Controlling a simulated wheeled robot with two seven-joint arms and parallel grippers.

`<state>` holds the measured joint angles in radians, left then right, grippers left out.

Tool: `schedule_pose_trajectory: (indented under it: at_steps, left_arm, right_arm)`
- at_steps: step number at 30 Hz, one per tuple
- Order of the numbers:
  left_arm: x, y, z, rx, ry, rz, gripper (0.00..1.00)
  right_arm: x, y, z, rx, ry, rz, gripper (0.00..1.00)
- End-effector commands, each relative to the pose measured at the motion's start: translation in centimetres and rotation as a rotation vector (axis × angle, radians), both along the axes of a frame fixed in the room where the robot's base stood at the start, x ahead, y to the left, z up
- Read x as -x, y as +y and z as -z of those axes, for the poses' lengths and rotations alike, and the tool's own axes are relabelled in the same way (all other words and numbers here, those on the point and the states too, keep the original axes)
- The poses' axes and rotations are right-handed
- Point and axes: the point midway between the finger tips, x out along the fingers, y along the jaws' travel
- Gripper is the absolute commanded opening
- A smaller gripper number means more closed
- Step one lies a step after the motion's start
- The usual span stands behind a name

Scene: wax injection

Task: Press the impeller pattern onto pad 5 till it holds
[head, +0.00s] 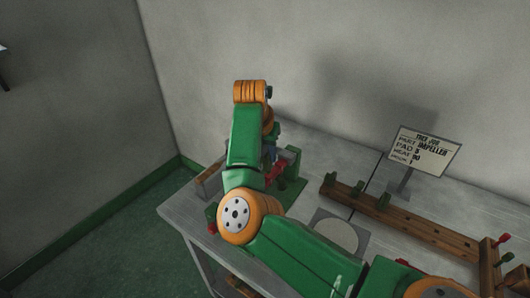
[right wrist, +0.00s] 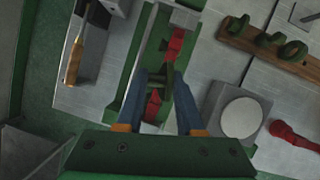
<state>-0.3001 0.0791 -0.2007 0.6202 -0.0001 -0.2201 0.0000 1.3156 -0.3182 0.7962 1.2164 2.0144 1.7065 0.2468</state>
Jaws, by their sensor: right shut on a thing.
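My right gripper (right wrist: 165,92) is shut on a small dark green piece, which I take for the impeller pattern (right wrist: 160,77); the fingers hide part of it. It is over a red bar (right wrist: 174,46) that lies along a green fixture (right wrist: 133,84). Red shows above and below the fingers. I cannot tell whether the pattern touches the bar, nor read any pad number. In the head view the right gripper (head: 269,152) points down at the fixture (head: 292,190), partly behind my arm. My left gripper is not in view.
A sign (head: 424,151) names the impeller and pad 5. A wooden rack (head: 420,228) with green pieces stands at the right. A pale round plate (right wrist: 242,117) and a red-handled thing (right wrist: 295,135) lie right of the fixture, a wooden-handled tool (right wrist: 73,62) left.

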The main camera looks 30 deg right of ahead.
Motion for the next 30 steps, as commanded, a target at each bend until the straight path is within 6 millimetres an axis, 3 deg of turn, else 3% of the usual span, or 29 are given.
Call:
schedule_pose_trajectory:
  at_steps: [30]
  left_arm:
    - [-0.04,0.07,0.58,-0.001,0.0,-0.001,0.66]
  right_arm:
    - [-0.01,0.0,0.74,0.0,0.0,0.0,0.0]
